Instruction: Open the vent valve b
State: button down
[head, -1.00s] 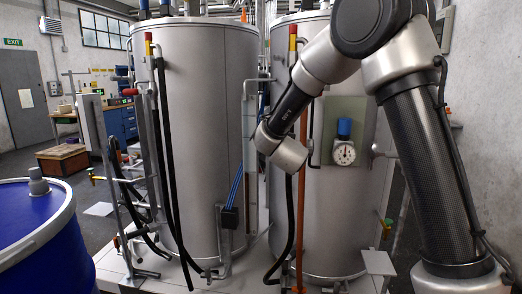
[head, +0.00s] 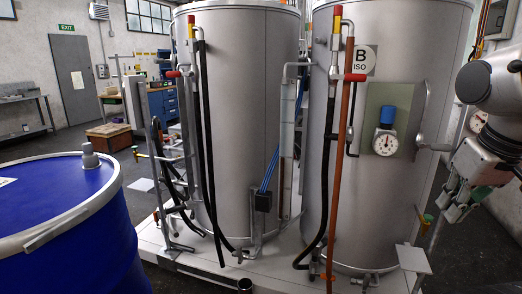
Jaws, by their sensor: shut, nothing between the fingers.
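Tank B (head: 385,215) is the right steel tank, with a "B ISO" label (head: 362,62). A red-handled valve (head: 355,77) sits on a pipe just below the label. A gauge (head: 386,142) with a blue cap (head: 388,116) is on a plate at the tank's front. I cannot tell which fitting is vent valve b, as none is marked so. My gripper (head: 462,204) is at the right edge, right of the tank and lower than the gauge, apart from the valve. It is shut and empty.
A blue drum (head: 75,225) fills the lower left. Another steel tank (head: 243,130) stands left of tank B. Black hoses (head: 325,160) and an orange pipe (head: 342,170) run down tank B's front. A small plate (head: 412,258) juts out at lower right.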

aim_at(434, 146)
jog(key=i+l, duration=0.15)
jog(key=l, duration=0.2)
jog(key=i+l, duration=0.2)
jog(key=l, duration=0.15)
jog(key=i+l, duration=0.15)
jog(key=l, duration=0.25)
jog(key=z, duration=0.05)
